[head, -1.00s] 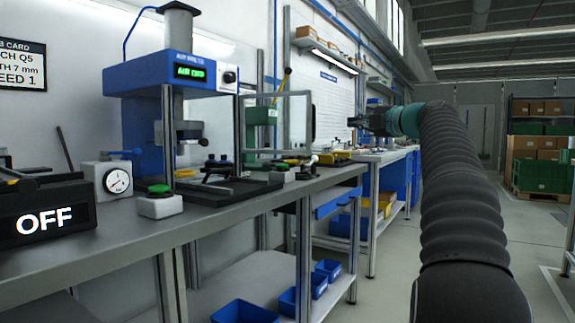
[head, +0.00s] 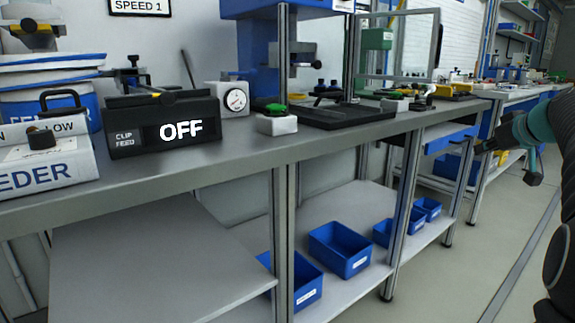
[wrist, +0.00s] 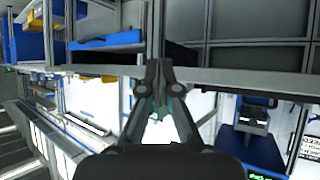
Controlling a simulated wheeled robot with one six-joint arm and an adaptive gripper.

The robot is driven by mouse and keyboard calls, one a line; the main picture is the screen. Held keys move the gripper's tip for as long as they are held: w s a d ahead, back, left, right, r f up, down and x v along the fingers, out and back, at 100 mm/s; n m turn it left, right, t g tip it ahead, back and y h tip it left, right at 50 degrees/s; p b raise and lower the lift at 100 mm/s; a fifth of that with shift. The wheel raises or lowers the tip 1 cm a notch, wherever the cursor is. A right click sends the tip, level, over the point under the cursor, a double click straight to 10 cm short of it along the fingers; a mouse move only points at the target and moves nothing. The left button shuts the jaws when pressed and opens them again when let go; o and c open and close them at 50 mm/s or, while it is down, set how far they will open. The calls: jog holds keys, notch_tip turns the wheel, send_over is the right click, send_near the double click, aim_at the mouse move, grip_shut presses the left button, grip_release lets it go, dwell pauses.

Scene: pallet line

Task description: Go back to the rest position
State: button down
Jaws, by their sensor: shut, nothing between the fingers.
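My gripper (head: 483,148) is at the right side of the head view, at the end of my teal and dark arm. It is in front of the bench line, near a bench leg and a blue drawer. In the wrist view, the dark fingers of my gripper (wrist: 158,78) are together with nothing held. The wrist view appears turned over, with the press seen upside down at lower right.
The grey workbench (head: 230,160) runs along the left. On it are the OFF clip feed box (head: 130,138), a dial gauge box (head: 228,100) and a green button box (head: 277,124). Blue bins (head: 340,248) stand on the lower shelf. Floor at right is clear.

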jog(key=s+a+f+m+g+h+p, duration=0.1)
jog(key=s+a+f+m+g+p, duration=0.15)
jog(key=s+a+f, duration=0.6)
jog(key=s+a+f+m+g+p, duration=0.2)
jog(key=s+a+f+m+g, duration=0.3)
jog(key=s+a, duration=0.65)
jog(key=s+a+n+t+p, duration=0.1)
jog(key=s+a+n+p, duration=0.4)
jog(key=s+a, duration=0.5)
jog(key=s+n, duration=0.1)
jog(key=s, duration=0.2)
jog(key=shift+s+t, duration=0.15)
jog(key=shift+t, duration=0.2)
jog(key=shift+f, duration=0.1)
